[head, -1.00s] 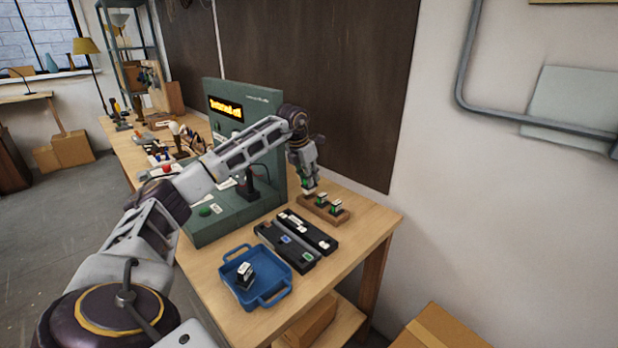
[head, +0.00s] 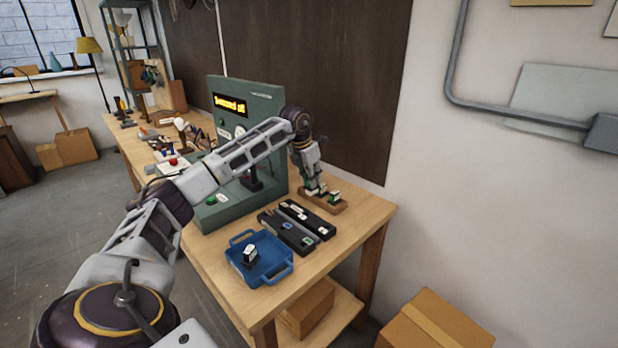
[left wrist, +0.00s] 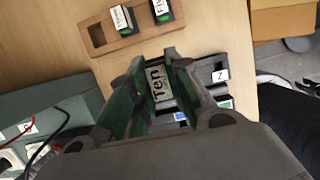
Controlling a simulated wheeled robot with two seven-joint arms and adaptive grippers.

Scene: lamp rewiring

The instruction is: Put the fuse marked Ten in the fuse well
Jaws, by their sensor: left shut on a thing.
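My left gripper (head: 314,190) is by the wooden fuse rack (head: 335,207) at the back right of the bench. In the left wrist view its jaws (left wrist: 160,84) are shut on the fuse marked Ten (left wrist: 158,84), label facing the camera. The wooden rack (left wrist: 125,43) lies just beyond the fuse in that view. It holds two labelled fuses, one marked Five (left wrist: 161,10) and one less readable (left wrist: 122,18); its left hole is empty. I cannot tell the fuse's height above the bench. I cannot make out the fuse well. My right gripper is not in view.
Two black trays (head: 284,232) with small labelled parts lie in front of the rack. A blue tray (head: 284,271) holds a dark item with a white top (head: 250,254). A green console (head: 262,108) with a lit display stands left of the gripper, close to my arm.

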